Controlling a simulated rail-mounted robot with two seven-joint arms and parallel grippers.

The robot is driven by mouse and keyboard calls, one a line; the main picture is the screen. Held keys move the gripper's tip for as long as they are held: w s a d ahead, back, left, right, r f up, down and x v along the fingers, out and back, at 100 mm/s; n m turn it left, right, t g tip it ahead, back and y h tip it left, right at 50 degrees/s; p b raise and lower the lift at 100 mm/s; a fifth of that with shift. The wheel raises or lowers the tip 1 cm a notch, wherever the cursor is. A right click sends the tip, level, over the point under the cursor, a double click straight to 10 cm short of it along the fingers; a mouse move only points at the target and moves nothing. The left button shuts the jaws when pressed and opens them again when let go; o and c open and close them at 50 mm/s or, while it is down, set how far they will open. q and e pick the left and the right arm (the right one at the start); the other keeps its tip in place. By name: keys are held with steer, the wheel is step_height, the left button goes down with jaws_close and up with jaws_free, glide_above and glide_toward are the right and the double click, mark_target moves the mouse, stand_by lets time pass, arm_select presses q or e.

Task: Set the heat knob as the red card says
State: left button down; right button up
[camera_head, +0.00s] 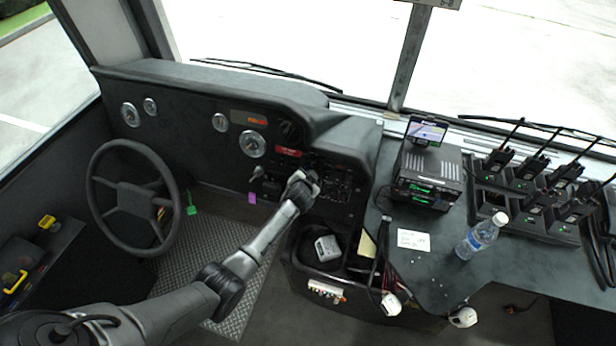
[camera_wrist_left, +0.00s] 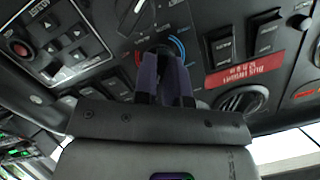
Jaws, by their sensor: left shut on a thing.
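My left gripper (camera_head: 306,181) is at the dark dashboard panel right of the steering wheel. In the left wrist view its purple-grey fingers (camera_wrist_left: 165,65) are shut on a dark knob (camera_wrist_left: 160,50) ringed by a blue and red arc, which marks it as the heat knob. The fingers hide most of the knob, so I cannot tell where it points. A red plate (camera_head: 287,152) also shows on the dashboard in the head view, too small to read. My right gripper is not in view.
Other controls crowd the knob: a dial with a white pointer (camera_wrist_left: 135,12), a large round knob (camera_wrist_left: 240,101), rocker switches (camera_wrist_left: 222,50) and a red button (camera_wrist_left: 20,48). A steering wheel (camera_head: 96,181) is left. A bottle (camera_head: 480,236) and white note (camera_head: 413,240) are on the right counter.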

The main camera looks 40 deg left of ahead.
arm_select(q)
steer(key=shift+f, duration=0.1)
stand_by(0.4)
steer(key=c, duration=1.2)
jaws_free()
steer(key=shift+s, duration=0.1)
steer(key=shift+s+d+r, duration=0.15)
steer(key=shift+s+r, duration=0.05)
steer(key=shift+r, duration=0.1)
steer(key=v, duration=1.3)
steer(key=shift+d, duration=0.1)
steer(key=shift+f, duration=0.15)
